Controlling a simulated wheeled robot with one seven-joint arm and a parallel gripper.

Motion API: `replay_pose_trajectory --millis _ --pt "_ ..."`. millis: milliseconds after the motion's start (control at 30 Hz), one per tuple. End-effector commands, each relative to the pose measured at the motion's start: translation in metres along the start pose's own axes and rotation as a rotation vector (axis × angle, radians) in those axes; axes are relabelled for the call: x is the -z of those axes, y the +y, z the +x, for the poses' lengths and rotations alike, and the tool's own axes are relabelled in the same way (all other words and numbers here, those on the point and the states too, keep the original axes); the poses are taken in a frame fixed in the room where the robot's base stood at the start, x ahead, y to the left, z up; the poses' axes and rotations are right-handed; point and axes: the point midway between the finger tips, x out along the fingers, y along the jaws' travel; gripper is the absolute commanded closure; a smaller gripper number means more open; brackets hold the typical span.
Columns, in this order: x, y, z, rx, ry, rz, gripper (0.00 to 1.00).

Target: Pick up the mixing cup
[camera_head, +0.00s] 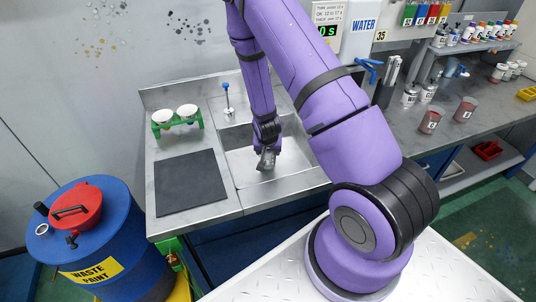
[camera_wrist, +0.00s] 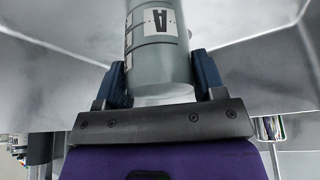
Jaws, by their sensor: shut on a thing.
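The mixing cup (camera_wrist: 158,55) is a grey, see-through cylinder with a white label marked A. In the wrist view it sits between the two dark blue fingers of my gripper (camera_wrist: 161,75), one on each side, and my gripper is shut on it. In the head view my gripper (camera_head: 266,158) is in the sink basin (camera_head: 295,155), at its left part, with the cup small and mostly hidden by the gripper. I cannot tell whether the cup touches the basin floor.
A dark mat (camera_head: 190,183) and a green stand (camera_head: 178,122) with two white filters lie left of the sink. A tap with a blue top (camera_head: 227,97) stands behind it. Two labelled cups (camera_head: 430,121) stand on the right counter. A blue waste drum (camera_head: 100,235) stands front left.

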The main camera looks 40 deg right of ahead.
Motion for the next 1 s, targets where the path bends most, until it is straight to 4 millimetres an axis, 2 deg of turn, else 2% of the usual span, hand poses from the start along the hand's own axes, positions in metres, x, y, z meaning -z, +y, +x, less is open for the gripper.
replay_pose_trajectory --millis 267,767,1000 --pt "0.006 0.000 -0.012 0.002 0.002 0.001 0.74" --pt "-0.025 -0.077 -0.023 0.002 0.001 -0.004 0.74" --pt "-0.005 -0.076 -0.068 0.004 0.004 0.000 0.74"
